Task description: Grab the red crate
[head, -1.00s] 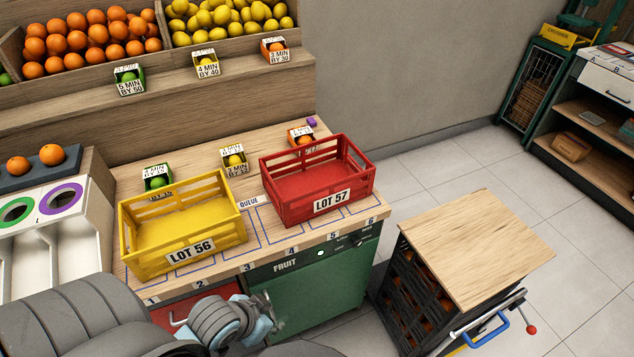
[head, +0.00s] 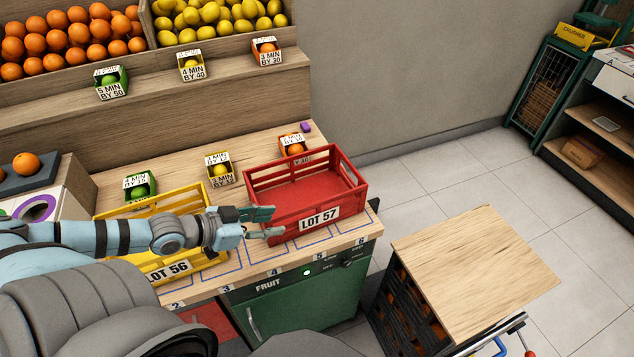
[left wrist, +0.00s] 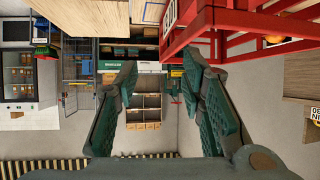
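The red crate (head: 310,190), labelled LOT 57, sits empty on the wooden counter (head: 345,236). My left gripper (head: 268,224) is open, with its fingers pointing right at the crate's left front corner. In the left wrist view the two green fingers (left wrist: 160,110) are spread apart with nothing between them. The red crate also shows in the left wrist view (left wrist: 235,20), along the top and beside the right finger; I cannot tell whether they touch. My right gripper is not in view.
A yellow crate (head: 160,272), labelled LOT 56, stands left of the red crate, partly hidden behind my left arm. Small fruit sign boxes (head: 220,168) stand behind the crates. A wood-topped cart (head: 475,260) stands to the right, with clear floor beyond it.

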